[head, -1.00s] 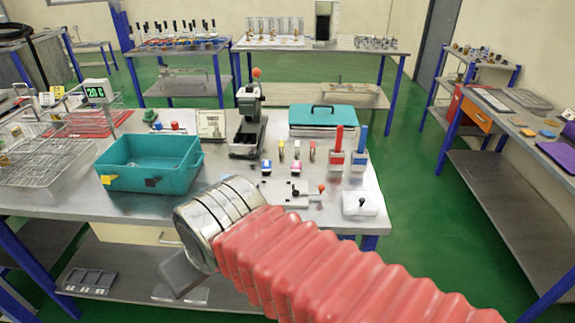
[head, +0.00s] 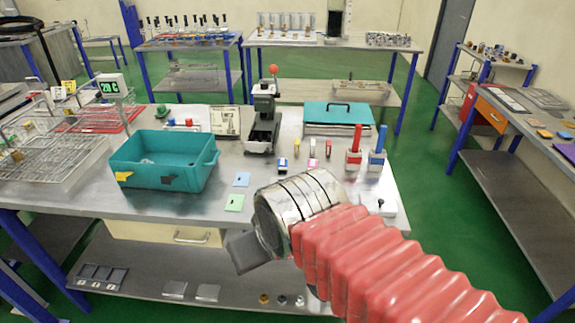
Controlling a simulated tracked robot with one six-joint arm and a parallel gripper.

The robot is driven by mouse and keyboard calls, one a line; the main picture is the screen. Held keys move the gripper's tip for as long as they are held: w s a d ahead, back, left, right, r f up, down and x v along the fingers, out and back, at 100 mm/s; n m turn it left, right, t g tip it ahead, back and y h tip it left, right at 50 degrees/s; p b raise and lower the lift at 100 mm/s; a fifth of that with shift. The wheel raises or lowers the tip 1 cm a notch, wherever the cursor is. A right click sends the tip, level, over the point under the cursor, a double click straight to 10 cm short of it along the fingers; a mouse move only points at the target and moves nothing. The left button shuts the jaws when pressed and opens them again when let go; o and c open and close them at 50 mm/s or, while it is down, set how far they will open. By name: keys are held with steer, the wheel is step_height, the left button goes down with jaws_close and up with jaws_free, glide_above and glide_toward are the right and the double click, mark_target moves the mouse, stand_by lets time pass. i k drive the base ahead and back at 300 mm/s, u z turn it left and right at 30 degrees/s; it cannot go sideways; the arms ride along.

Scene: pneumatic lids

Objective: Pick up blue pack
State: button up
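A small flat light-blue square (head: 242,180) lies on the metal table, just right of the teal bin, with a pale green square (head: 234,203) in front of it. A small blue-and-white piece (head: 282,165) stands farther right. I cannot tell for sure which of the blue items is the pack. My gripper (head: 243,252) is a dark grey part at the end of my arm's metal cylinder, low in the head view near the table's front edge. It appears apart from both squares. Its fingers are not clear, so open or shut cannot be told.
The teal bin (head: 160,158) stands left of the squares, with wire racks (head: 45,160) beyond. Red (head: 355,145) and blue (head: 377,150) upright handles and a teal-lidded case (head: 338,114) are at the right.

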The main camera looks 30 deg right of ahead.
mark_target(282, 163)
steer(key=u, duration=0.05)
steer(key=i, duration=1)
steer(key=z, duration=0.05)
